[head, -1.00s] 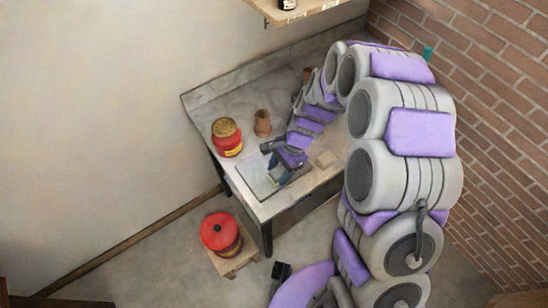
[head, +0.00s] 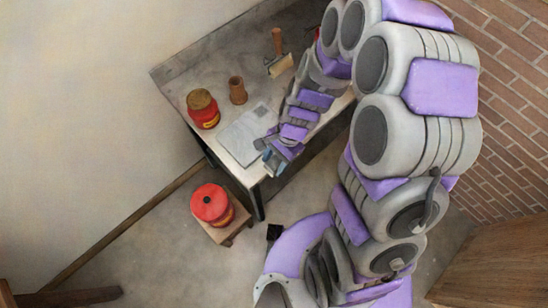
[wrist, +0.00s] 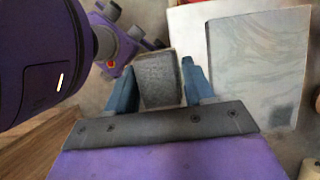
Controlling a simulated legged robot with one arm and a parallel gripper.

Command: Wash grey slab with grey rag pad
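The grey slab (head: 240,140) lies flat at the front left of the workbench. In the wrist view the slab (wrist: 245,60) shows pale swirling streaks and a darker grey patch near one corner. My gripper (head: 270,158) is at the slab's right front edge, near the bench edge. In the wrist view the blue fingers of my gripper (wrist: 160,88) stand on either side of the grey rag pad (wrist: 158,80) and appear closed on it. The pad is beside the slab in that view; whether it touches anything below cannot be told.
A red jar (head: 203,110) and a brown cup (head: 238,91) stand behind the slab on the workbench (head: 185,72). A wood-handled tool (head: 280,64) lies farther back. A brick wall (head: 515,80) is at right.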

